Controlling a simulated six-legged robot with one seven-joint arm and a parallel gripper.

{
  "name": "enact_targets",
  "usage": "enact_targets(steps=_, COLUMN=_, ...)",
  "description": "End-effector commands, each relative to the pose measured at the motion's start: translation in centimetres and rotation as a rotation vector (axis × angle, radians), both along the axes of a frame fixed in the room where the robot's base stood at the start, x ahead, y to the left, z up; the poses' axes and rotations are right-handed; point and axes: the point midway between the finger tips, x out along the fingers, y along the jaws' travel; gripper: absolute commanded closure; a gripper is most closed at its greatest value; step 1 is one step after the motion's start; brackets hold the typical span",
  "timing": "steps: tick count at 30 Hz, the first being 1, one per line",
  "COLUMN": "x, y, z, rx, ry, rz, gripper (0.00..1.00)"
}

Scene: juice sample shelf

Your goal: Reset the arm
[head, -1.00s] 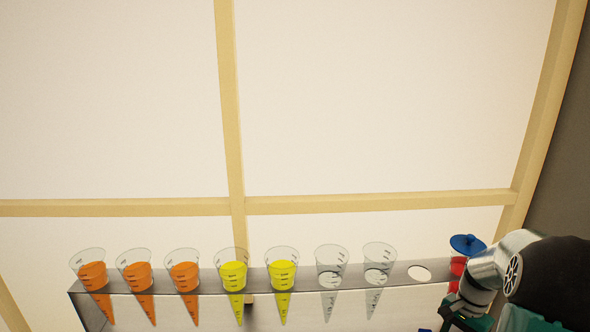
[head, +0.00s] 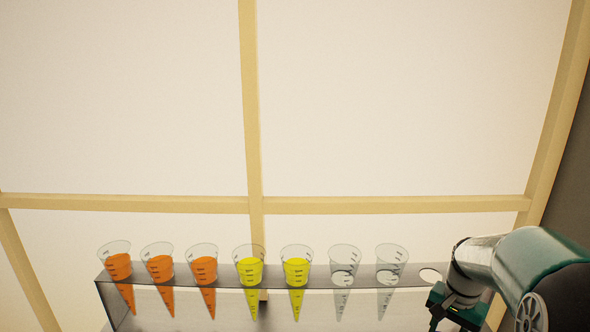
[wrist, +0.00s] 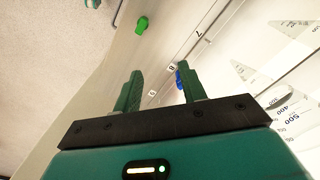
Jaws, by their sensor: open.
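My gripper (wrist: 163,88) is open in the wrist view, with its two green fingers apart and nothing between them. In the head view my arm comes in from the lower right, and the gripper body shows at the bottom edge, by the right end of the shelf (head: 405,272); the fingertips are out of view there. The shelf holds a row of clear cone cups: three with orange juice (head: 159,268), two with yellow juice (head: 250,272), and two empty ones (head: 343,268). An open hole (head: 430,275) shows at the right end.
In the wrist view a green object (wrist: 142,25) lies beyond the fingers, and a small blue object (wrist: 179,80) shows by the right finger. Number labels run along the pale shelf face. A pale panelled wall (head: 390,100) stands behind, with open space above the shelf.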

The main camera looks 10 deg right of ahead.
Motion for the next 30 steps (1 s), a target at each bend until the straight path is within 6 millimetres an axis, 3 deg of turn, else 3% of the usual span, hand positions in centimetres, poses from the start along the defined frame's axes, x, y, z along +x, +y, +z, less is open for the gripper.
enact_targets(steps=3, x=-0.6, y=3.8, z=3.1, rx=-0.043, ry=-0.053, rz=0.113, gripper=0.59)
enact_targets(steps=9, x=-3.0, y=10.3, z=7.4, rx=-0.110, ry=-0.149, rz=0.317, gripper=0.59)
enact_targets(steps=18, x=-8.5, y=18.3, z=11.2, rx=-0.193, ry=-0.308, rz=0.615, gripper=0.59)
enact_targets(steps=24, x=-12.2, y=21.8, z=12.0, rx=-0.231, ry=-0.410, rz=0.784, gripper=0.59)
enact_targets(steps=30, x=-13.7, y=22.9, z=12.0, rx=-0.245, ry=-0.450, rz=0.853, gripper=0.59)
